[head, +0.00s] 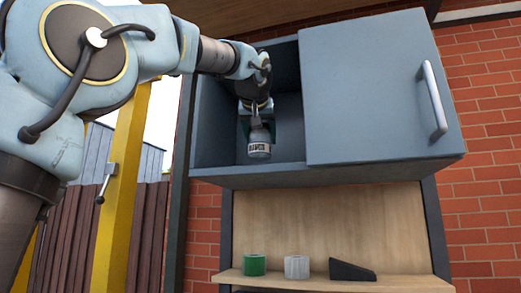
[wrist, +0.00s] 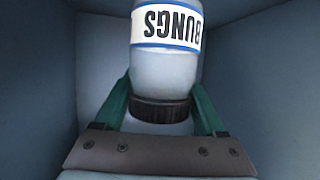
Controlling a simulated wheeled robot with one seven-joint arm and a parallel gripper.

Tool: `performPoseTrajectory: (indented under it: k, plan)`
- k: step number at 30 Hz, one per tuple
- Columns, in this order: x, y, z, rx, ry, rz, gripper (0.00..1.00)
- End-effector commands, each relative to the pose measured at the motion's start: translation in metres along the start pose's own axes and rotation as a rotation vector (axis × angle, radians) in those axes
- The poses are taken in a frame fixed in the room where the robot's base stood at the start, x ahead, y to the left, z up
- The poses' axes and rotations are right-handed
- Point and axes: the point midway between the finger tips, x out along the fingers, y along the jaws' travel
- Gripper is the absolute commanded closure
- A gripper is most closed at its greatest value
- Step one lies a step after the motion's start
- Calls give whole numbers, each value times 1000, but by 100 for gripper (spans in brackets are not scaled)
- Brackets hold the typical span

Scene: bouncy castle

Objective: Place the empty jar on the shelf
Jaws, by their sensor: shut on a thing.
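The jar (head: 259,142) is pale with a dark lid and a white label reading "BUNGS". It shows larger in the wrist view (wrist: 166,68), where its dark lid end is between the green fingers. My gripper (head: 255,115) is shut on the jar inside the left, open compartment of the blue-grey wall cabinet (head: 235,178). In the wrist view my gripper (wrist: 163,110) has a finger on each side of the jar. The jar is at the compartment's lower front in the head view. I cannot tell whether its base touches the cabinet floor. Whether it is empty cannot be seen.
A closed door (head: 375,90) with a metal handle covers the cabinet's right side. Below, a wooden ledge (head: 330,284) holds a green roll (head: 254,265), a grey-white roll (head: 297,267) and a black wedge (head: 351,271). A yellow post (head: 118,190) stands at left.

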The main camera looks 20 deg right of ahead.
Motion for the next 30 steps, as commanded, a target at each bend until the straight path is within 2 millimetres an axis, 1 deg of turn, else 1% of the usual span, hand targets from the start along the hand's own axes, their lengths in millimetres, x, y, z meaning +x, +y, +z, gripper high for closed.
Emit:
performPoseTrajectory:
  k: [6,9,19,22,23,27,29,30]
  plan:
    - [8,-1,21,1,-2,-2,83]
    - [11,-1,28,0,-1,-2,83]
    - [13,0,32,-1,0,-1,83]
    - [14,0,35,0,0,-1,83]
    - [14,0,34,0,0,-1,24]
    - [14,0,33,0,-1,-1,8]
    - [14,0,33,-1,-1,-1,2]
    - [14,0,33,0,-1,-1,0]
